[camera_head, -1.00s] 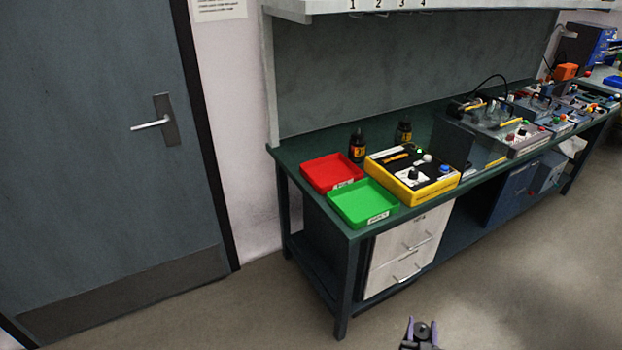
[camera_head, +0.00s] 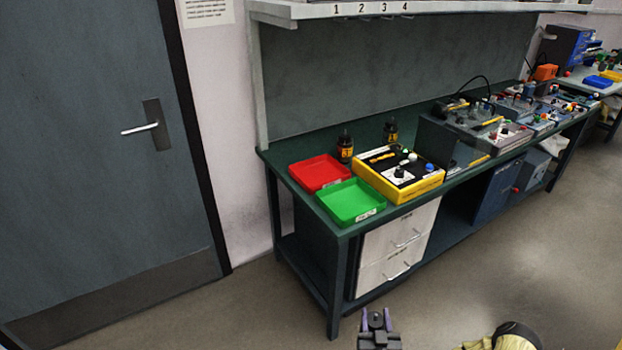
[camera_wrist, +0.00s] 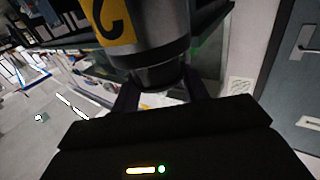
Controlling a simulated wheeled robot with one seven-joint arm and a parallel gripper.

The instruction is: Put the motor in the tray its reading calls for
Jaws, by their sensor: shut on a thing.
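My gripper (camera_head: 378,322) is at the bottom of the head view, in front of the bench and apart from it. It is shut on the motor, a grey cylinder with a dark end and a yellow label bearing a black mark, large at the top of the wrist view (camera_wrist: 150,50). In the head view only a small dark round end of it shows between the purple fingers. A red tray (camera_head: 320,172) and a green tray (camera_head: 350,202) sit on the bench's left end, both looking empty. Their front labels are too small to read. A yellow tester box (camera_head: 400,183) stands right of them.
More equipment (camera_head: 485,130) fills the green bench (camera_head: 290,150) to the right. A drawer unit (camera_head: 398,247) is below. The floor in front is open; a door (camera_head: 90,150) is left.

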